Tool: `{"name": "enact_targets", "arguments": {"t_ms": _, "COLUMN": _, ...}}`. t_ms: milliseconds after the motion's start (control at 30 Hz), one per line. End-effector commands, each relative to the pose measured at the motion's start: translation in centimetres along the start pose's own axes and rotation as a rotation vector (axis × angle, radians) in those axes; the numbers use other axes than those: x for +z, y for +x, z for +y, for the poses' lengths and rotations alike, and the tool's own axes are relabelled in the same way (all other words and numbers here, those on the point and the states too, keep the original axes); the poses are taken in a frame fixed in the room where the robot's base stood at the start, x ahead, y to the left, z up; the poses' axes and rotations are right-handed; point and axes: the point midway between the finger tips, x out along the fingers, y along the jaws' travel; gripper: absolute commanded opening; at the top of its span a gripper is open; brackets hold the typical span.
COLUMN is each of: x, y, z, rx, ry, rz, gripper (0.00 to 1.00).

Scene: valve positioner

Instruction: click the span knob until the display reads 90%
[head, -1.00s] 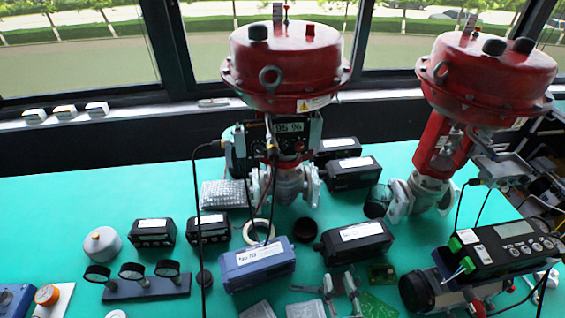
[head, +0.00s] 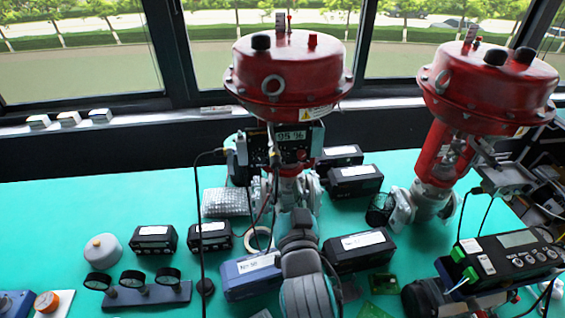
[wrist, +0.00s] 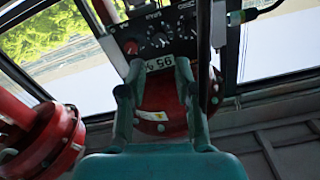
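The valve positioner (head: 258,148) is mounted under the red actuator of the middle valve. Its display (head: 291,136) appears to read 95 % in the head view. In the wrist view the picture is upside down, and the display (wrist: 160,64) shows 95 % there too. Several small dark knobs (wrist: 160,41) and a red one (wrist: 130,47) sit on the positioner's panel; I cannot tell which is the span knob. My gripper (wrist: 158,88) has its two fingers apart, empty, in front of the display and apart from the knobs. In the head view my arm rises before the valve.
The red actuator (head: 288,70) hangs over the positioner. A second red valve (head: 487,85) stands at the right. Black boxes (head: 355,180), a blue box (head: 250,275) and gauges (head: 133,279) lie on the green table (head: 60,210). A cable runs down left of the positioner.

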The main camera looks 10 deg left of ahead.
Motion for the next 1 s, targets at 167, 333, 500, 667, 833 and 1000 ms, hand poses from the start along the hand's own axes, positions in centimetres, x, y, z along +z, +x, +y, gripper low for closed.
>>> {"name": "enact_targets", "arguments": {"t_ms": 167, "x": -0.1, "y": 3.2, "z": 0.1, "rx": 0.001, "ry": 0.001, "rz": 0.002, "gripper": 0.33}}
{"name": "enact_targets", "arguments": {"t_ms": 333, "x": -0.1, "y": 6.1, "z": 0.0, "rx": 0.001, "ry": -0.001, "rz": 0.002, "gripper": 0.33}}
{"name": "enact_targets", "arguments": {"t_ms": 500, "x": 0.0, "y": 8.1, "z": 0.1, "rx": 0.001, "ry": -0.001, "rz": 0.001, "gripper": 0.33}}
{"name": "enact_targets", "arguments": {"t_ms": 667, "x": -0.1, "y": 8.9, "z": 0.1, "rx": 0.0, "ry": 0.0, "rz": 0.001, "gripper": 0.33}}
{"name": "enact_targets", "arguments": {"t_ms": 833, "x": 0.0, "y": 9.1, "z": 0.1, "rx": 0.0, "ry": -0.001, "rz": 0.001, "gripper": 0.33}}
{"name": "enact_targets", "arguments": {"t_ms": 1000, "x": 0.0, "y": 9.1, "z": 0.1, "rx": 0.0, "ry": -0.001, "rz": 0.001, "gripper": 0.21}}
